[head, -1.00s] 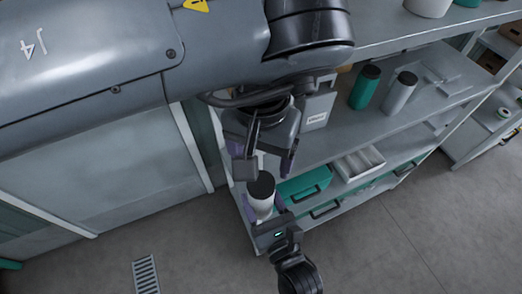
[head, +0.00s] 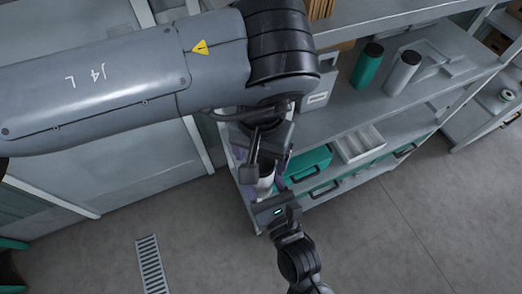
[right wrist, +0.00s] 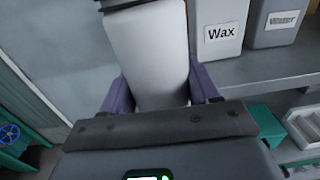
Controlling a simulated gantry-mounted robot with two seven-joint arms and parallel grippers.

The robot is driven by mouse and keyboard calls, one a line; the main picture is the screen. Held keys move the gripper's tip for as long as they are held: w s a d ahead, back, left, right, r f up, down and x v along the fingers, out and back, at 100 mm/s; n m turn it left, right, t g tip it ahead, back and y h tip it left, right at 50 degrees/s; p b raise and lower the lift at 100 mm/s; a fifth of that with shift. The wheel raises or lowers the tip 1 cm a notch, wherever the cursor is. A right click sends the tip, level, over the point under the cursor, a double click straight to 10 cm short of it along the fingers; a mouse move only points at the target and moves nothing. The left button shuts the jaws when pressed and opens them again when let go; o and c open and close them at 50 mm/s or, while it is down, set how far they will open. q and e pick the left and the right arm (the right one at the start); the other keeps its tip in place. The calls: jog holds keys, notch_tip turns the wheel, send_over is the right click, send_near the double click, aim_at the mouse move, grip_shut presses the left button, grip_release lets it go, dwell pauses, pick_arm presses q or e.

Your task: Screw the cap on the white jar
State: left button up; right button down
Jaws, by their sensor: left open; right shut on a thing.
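The white jar (head: 265,184) is upright to slightly tilted between the purple-padded fingers of my right gripper (head: 268,200), which is shut on it. The jar (right wrist: 148,55) fills the middle of the right wrist view, with my right gripper's fingers (right wrist: 160,92) on both sides. A dark cap (right wrist: 122,4) shows only as a sliver at the jar's top, cut off by the frame edge. My left gripper (head: 265,167) is open, over the jar's top from above, one finger on each side. It hides the cap in the head view; I cannot tell whether it touches it.
A grey shelf rack (head: 330,135) stands close behind and right of the grippers. It holds a teal bottle (head: 367,68), a grey bottle (head: 402,75), a white tray (head: 360,145) and a teal box (head: 312,160). A bin labelled Wax (right wrist: 219,30) stands behind the jar. Floor is open below right.

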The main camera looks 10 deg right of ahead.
pick_arm(q)
jog(key=c, duration=1.2)
jog(key=m, duration=0.8)
jog(key=shift+m, duration=0.3)
jog(key=m, duration=0.9)
jog(key=o, duration=1.1)
jog(key=shift+o, duration=0.2)
